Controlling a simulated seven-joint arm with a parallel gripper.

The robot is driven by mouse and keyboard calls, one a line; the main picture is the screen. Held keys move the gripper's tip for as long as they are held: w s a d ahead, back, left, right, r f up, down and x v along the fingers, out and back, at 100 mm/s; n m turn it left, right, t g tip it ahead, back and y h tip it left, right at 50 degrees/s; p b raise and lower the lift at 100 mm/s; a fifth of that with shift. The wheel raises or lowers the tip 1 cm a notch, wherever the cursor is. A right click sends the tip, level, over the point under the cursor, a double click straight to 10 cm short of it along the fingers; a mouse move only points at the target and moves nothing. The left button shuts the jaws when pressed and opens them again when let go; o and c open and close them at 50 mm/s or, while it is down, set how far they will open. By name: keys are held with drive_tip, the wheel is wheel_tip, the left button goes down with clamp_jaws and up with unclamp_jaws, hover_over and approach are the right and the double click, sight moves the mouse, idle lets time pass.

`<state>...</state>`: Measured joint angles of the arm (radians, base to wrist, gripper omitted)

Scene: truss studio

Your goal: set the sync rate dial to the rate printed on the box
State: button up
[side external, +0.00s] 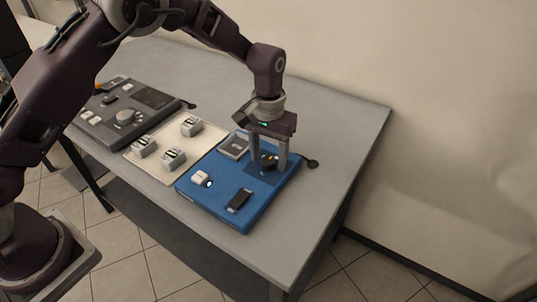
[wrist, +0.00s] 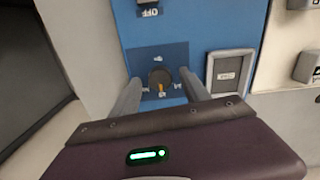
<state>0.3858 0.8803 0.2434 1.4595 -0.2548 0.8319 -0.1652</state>
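The blue box (side external: 215,205) lies on the grey table, and its face also shows in the wrist view (wrist: 215,30). The sync rate dial (wrist: 160,78) is a dark round knob with an orange pointer mark, set in a darker blue square with small printed marks around it. In the side view the dial (side external: 268,160) sits between my fingers. My gripper (wrist: 161,82) is open, with one finger on each side of the dial; I cannot tell whether they touch it. A grey-framed label (wrist: 228,75) beside the dial carries print too small to read.
On the blue box are a black switch (side external: 239,200) and a white knob with a lit spot (side external: 201,179). A cream panel with several grey blocks (side external: 172,158) and a dark grey console (side external: 125,118) lie to the left. The table's right side (side external: 345,125) is clear.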

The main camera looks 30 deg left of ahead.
sight(269, 160)
wheel_tip(269, 160, up, 7)
idle(0.5)
drive_tip(key=s+a+r+t+h, duration=0.1)
drive_tip(key=s+a+r, duration=0.2)
drive_tip(key=s+r, duration=0.3)
drive_tip(key=s+a+r+t, duration=0.1)
drive_tip(key=s+a+r, duration=0.25)
drive_tip(key=r, duration=0.55)
drive_tip(key=s+a+t, duration=0.1)
drive_tip(key=s+a, duration=0.1)
drive_tip(key=s, duration=0.8)
drive_tip(key=s+a+m+t+y, duration=0.1)
drive_tip(key=s+a+t, duration=0.1)
drive_tip(key=s, duration=0.9)
drive_tip(key=shift+a+r+t, duration=0.25)
drive_tip(key=shift+a+t, duration=0.05)
drive_tip(key=shift+a, duration=0.25)
